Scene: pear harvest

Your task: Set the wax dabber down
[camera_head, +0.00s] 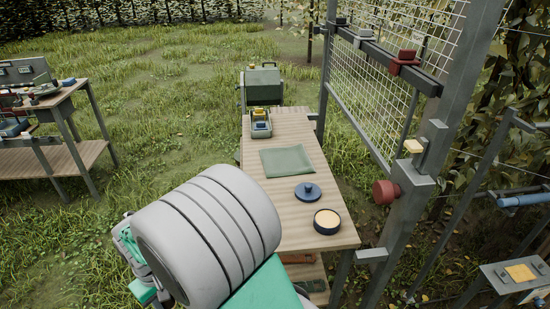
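I cannot make out the wax dabber in this view. An open dark round pot (327,222) with pale, wax-coloured contents stands at the near right corner of the wooden table (288,127). Its likely lid, a blue disc with a knob (307,192), lies on the table just behind the pot, apart from it. A green cloth (286,161) lies flat farther back. My gripper is not in view. A large pale link of my arm fills the lower middle and hides the table's near left part.
A small caddy (261,123) with yellow-topped items stands near the table's far left corner. A green-grey box (263,85) stands behind it. A metal post and mesh frame (391,85) rise along the right side. A second bench (60,105) stands far left on grass.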

